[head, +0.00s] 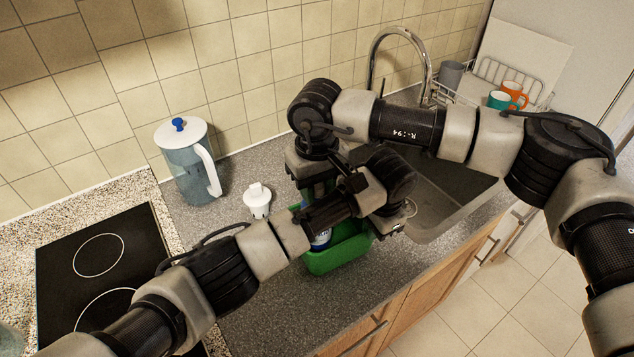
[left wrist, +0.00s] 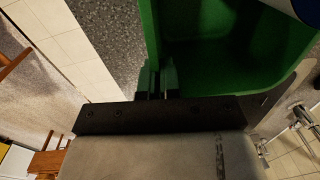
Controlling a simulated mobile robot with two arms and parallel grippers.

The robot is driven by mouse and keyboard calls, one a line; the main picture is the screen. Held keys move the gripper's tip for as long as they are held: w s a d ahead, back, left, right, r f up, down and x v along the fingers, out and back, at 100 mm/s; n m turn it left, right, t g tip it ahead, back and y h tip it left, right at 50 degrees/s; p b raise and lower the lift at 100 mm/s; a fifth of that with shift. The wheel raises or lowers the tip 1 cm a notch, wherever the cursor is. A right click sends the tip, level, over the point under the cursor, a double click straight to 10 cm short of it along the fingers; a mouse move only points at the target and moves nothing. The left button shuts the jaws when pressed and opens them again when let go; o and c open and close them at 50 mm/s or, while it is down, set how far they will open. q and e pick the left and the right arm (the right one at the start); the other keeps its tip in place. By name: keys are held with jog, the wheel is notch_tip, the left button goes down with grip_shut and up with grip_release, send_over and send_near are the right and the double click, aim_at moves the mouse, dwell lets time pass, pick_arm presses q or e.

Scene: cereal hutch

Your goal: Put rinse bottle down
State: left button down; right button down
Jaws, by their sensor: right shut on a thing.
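The rinse bottle (head: 321,241) shows only as a small white and blue patch inside the green caddy (head: 335,259); my left arm hides most of it. My right gripper (head: 318,190) points down above the caddy and is shut on the bottle, its fingertips mostly hidden. I cannot tell whether the bottle's base touches the caddy floor. My left gripper (head: 392,226) is at the caddy's right end. In the left wrist view its fingers (left wrist: 157,83) are close together on the green wall (left wrist: 150,32). A white and blue edge (left wrist: 307,9) shows at top right there.
A jug with a white lid (head: 187,165) and a small white item (head: 257,200) stand left of the caddy. The hob (head: 100,262) is further left. The sink (head: 450,205) and tap (head: 400,32) are right, with cups (head: 514,93) behind. The counter front is clear.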

jog(key=c, duration=0.8)
grip_release()
jog(key=shift+r, duration=0.15)
notch_tip(320, 180, up, 13)
pick_arm(q)
jog(key=c, duration=1.3)
grip_release()
jog(key=shift+o, duration=0.2)
jog(key=shift+r, duration=0.1)
